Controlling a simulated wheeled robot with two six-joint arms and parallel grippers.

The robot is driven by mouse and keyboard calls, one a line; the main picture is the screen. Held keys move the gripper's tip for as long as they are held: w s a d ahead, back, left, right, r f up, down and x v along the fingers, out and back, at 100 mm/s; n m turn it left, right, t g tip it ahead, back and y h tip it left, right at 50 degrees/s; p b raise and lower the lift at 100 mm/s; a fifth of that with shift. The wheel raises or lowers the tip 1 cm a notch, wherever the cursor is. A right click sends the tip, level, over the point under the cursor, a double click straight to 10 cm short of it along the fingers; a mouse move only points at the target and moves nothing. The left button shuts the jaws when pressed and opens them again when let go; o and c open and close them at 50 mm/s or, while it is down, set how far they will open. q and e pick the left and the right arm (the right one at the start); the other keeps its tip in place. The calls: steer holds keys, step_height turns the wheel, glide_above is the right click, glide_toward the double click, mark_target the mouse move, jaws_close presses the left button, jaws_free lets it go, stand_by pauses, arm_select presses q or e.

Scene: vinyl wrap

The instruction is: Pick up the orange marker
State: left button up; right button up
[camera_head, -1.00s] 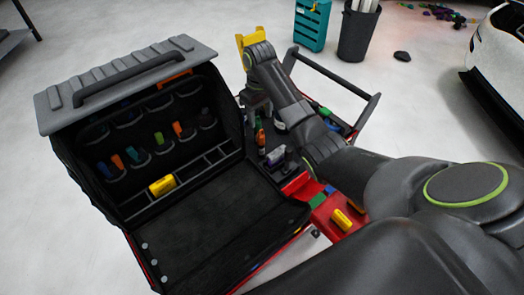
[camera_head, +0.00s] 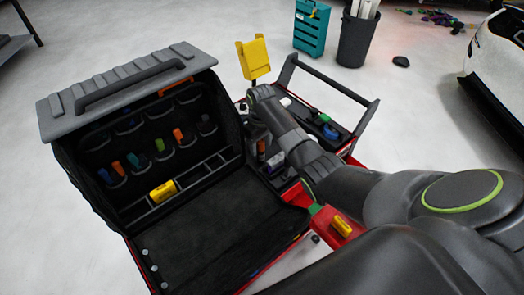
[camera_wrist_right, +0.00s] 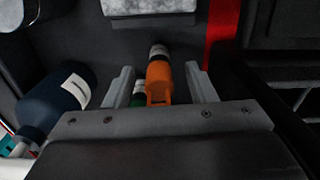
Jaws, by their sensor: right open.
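The orange marker (camera_wrist_right: 159,80) stands in a dark compartment in the right wrist view, with a dark end at its far side. My right gripper (camera_wrist_right: 158,70) is open, with one finger on each side of the marker and visible gaps between. A green item (camera_wrist_right: 138,94) lies just left of the marker, also between the fingers. In the head view my right gripper (camera_head: 256,128) is low over the cart, mostly hidden by my own arm. A small orange piece (camera_head: 261,147) shows beside it there. My left gripper is not in view.
A blue bottle (camera_wrist_right: 58,100) lies left of the fingers. A red edge (camera_wrist_right: 222,35) runs along the right. The open black tool case (camera_head: 215,225) stands left of my arm, with a yellow item (camera_head: 163,192) inside. A yellow piece (camera_head: 253,58) rises behind the gripper.

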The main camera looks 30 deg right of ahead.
steer(key=c, duration=1.1)
steer(key=shift+o, duration=0.2)
steer(key=shift+r, duration=0.15)
